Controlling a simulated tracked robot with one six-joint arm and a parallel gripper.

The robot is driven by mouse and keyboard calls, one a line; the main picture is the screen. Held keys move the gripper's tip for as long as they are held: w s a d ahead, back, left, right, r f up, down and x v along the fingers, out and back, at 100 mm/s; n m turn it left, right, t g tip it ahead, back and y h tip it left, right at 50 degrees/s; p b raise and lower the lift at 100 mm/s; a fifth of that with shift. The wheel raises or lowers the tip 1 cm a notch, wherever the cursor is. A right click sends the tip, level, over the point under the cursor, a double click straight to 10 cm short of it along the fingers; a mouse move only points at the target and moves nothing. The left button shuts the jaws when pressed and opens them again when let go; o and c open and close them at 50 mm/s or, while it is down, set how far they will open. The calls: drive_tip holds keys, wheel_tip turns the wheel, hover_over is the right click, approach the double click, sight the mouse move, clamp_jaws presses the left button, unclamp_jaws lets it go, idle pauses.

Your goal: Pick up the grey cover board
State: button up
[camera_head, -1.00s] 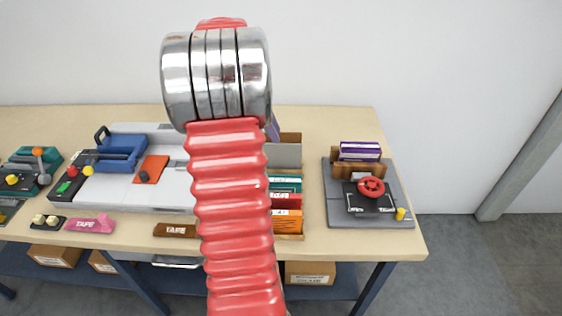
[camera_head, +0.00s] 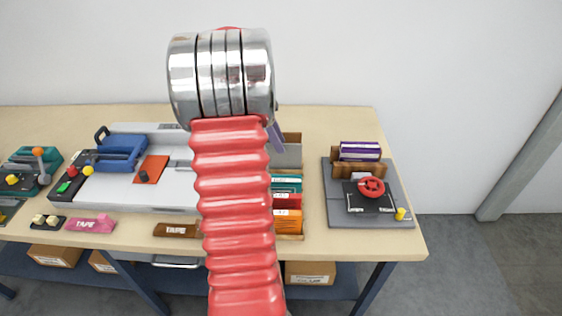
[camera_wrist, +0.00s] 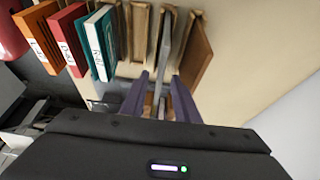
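The grey cover board (camera_head: 286,155) stands upright at the back of a wooden rack, behind the coloured books, partly hidden by my arm. In the wrist view the board (camera_wrist: 163,52) shows nearly edge-on as a thin pale strip. My gripper (camera_wrist: 160,76) has two purple fingers, open, with the board's edge lined up between them. Gaps seem to show on both sides, and I cannot tell whether either finger touches it. In the head view only a bit of a purple finger (camera_head: 275,138) shows beside my arm.
Teal (camera_wrist: 101,42), red (camera_wrist: 68,38) and orange (camera_wrist: 42,35) books stand in the rack beside the board. A wooden divider (camera_wrist: 195,55) stands close to the right finger. A grey base with a red handwheel (camera_head: 371,187) sits at the right; bare tabletop lies between.

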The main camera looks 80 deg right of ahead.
drive_tip(key=shift+f, duration=0.25)
idle(0.4)
drive_tip(key=shift+c, duration=0.3)
clamp_jaws()
idle(0.3)
